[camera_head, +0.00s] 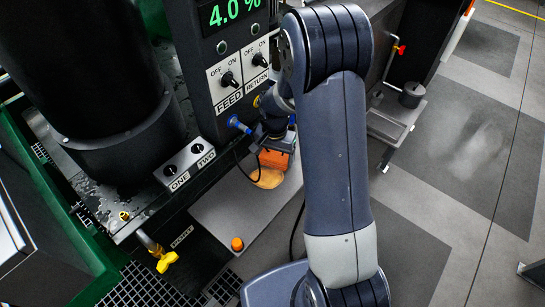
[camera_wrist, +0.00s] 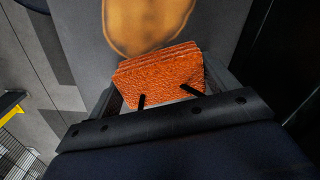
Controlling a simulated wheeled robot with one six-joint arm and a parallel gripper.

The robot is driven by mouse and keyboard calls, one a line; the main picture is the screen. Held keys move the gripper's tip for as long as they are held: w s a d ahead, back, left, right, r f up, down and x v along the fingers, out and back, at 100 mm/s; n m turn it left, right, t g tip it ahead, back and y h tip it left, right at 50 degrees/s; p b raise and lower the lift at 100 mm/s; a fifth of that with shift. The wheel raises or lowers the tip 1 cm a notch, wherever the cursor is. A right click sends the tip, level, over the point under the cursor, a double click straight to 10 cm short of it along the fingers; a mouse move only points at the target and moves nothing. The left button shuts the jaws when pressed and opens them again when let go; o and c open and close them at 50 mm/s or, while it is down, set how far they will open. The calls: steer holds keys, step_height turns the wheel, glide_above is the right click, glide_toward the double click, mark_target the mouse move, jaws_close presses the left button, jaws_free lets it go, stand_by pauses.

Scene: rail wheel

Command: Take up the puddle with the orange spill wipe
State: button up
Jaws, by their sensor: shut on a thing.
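The orange spill wipe (camera_wrist: 160,78) is a thick, rough, layered pad. My gripper (camera_wrist: 165,88) is shut on it, with a finger at each side in the wrist view. The wipe also shows in the head view (camera_head: 276,159), below the panel. The puddle (camera_wrist: 146,22) is a glossy amber patch on a grey surface. In the wrist view it lies just beyond the wipe's far edge. In the head view the puddle (camera_head: 267,178) shows just below the wipe. I cannot tell whether the wipe touches the surface. My arm hides part of the area to the right.
The grey plate (camera_head: 222,213) under the puddle has an orange knob (camera_head: 237,244) near its front. A dark panel with FEED and RETURN switches (camera_head: 229,79) stands behind. A yellow valve handle (camera_head: 167,262) sits at lower left. Open floor (camera_head: 440,150) lies to the right.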

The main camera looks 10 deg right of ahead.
steer(key=shift+w+d, duration=0.75)
steer(key=shift+d, duration=0.3)
steer(key=shift+s+a, duration=0.15)
steer(key=shift+a, duration=0.05)
stand_by(0.7)
steer(key=shift+s+a, duration=0.5)
steer(key=shift+a, duration=0.15)
steer(key=shift+r, duration=0.15)
stand_by(0.6)
steer(key=shift+r+p, duration=2.9)
steer(key=shift+r, duration=0.95)
